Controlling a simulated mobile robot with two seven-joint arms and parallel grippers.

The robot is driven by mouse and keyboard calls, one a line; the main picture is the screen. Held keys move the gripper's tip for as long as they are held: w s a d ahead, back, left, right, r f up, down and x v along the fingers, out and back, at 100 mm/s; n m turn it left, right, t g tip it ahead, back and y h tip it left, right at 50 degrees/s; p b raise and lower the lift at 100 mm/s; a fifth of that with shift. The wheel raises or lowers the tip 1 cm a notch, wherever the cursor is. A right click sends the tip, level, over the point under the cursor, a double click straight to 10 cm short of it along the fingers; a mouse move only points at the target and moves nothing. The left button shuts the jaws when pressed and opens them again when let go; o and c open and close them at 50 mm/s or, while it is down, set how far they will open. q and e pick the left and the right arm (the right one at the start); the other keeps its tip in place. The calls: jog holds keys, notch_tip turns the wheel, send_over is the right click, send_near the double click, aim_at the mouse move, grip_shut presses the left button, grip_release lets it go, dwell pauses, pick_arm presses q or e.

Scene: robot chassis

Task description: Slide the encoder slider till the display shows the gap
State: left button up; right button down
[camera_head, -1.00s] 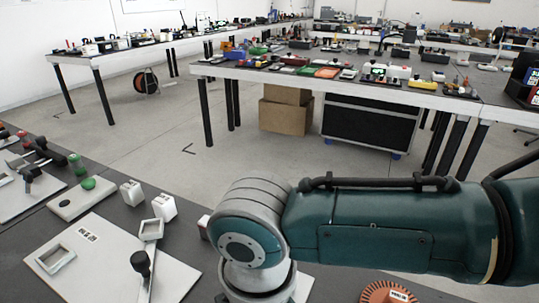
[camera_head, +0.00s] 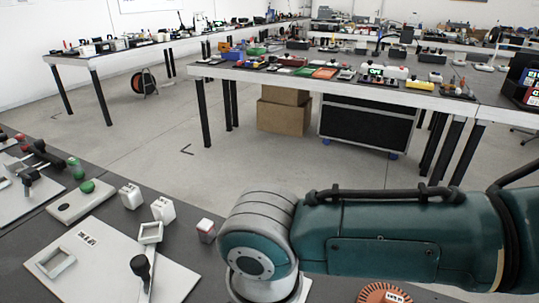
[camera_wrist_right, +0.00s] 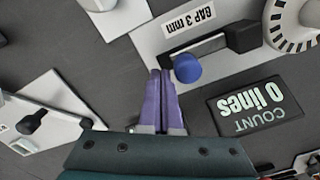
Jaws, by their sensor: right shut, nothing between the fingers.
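In the right wrist view a white plate (camera_wrist_right: 146,42) carries a label reading "GAP 3 mm" (camera_wrist_right: 190,30), upside down in the picture. A dark slider bar (camera_wrist_right: 213,45) with a round blue knob (camera_wrist_right: 187,69) lies along it, with a black block (camera_wrist_right: 243,36) at the bar's right end. The black display (camera_wrist_right: 255,107) reads "COUNT 0 lines", also upside down. My right gripper (camera_wrist_right: 161,74) has purple fingers pressed together and empty, their tips just left of the knob; I cannot tell if they touch it. My right arm hides this area in the head view. My left gripper is not in view.
A ticked white disc (camera_wrist_right: 291,27) lies at the wrist view's upper right. Another white plate with a black knob (camera_wrist_right: 33,120) is at left. In the head view, a red-topped white block (camera_head: 206,231) stands beside my arm and an orange disc (camera_head: 384,294) lies at the bottom.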

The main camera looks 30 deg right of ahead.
jog(key=shift+s, duration=0.1)
dwell(0.3)
jog(key=shift+s+d+p, duration=0.3)
jog(key=shift+p, duration=0.2)
dwell(0.8)
dwell(0.4)
jog(key=shift+s+d, duration=0.15)
jog(key=shift+s, duration=0.05)
dwell(0.8)
jog(key=shift+w, duration=0.1)
jog(key=shift+w+a, duration=0.4)
dwell(0.3)
notch_tip(320, 180, up, 8)
jog(key=p, duration=0.8)
